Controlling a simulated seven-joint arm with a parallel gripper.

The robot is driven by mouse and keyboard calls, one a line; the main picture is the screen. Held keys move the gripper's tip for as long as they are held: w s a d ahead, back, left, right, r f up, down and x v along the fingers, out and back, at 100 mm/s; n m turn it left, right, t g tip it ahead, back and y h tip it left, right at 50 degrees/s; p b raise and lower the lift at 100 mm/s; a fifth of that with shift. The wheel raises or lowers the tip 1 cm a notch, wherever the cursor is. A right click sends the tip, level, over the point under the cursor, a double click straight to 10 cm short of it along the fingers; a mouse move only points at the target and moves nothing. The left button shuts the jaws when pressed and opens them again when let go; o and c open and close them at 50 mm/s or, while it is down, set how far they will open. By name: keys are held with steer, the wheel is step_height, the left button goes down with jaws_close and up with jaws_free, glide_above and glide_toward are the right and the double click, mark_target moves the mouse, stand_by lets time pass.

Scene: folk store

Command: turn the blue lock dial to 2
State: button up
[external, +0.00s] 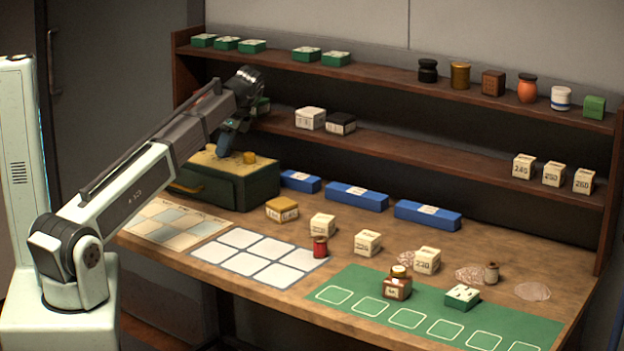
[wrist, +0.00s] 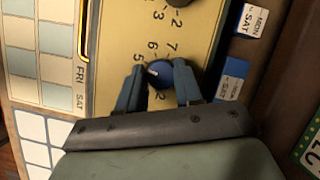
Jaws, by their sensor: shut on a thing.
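The blue lock dial (wrist: 170,76) sits on the yellow top plate (wrist: 112,40) of a dark green box (external: 240,187). In the wrist view the two fingers of my gripper (wrist: 159,72) stand on either side of the dial and are shut on it. Numbers are printed around the dial; 5, 6, 7 and 2 are readable, others are hidden by the fingers. A pale mark on the dial points left, toward the 5 and 6. In the external view my gripper (external: 226,148) reaches down onto the box top and hides the dial.
Shelves with small boxes and jars rise behind. Blue boxes (external: 357,196) stand right of the green box. A green mat (external: 340,279) lies at the front right.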

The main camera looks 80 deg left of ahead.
steer(key=shift+w+a+n+g+h, duration=0.15)
steer(key=shift+n+h, duration=0.2)
steer(key=shift+n, duration=0.65)
steer(key=shift+s+n+g+h, duration=0.15)
steer(key=shift+n+h, duration=0.2)
steer(key=shift+n, duration=0.65)
steer(key=shift+w, duration=0.1)
steer(key=o, duration=1)
steer(key=shift+o, duration=0.2)
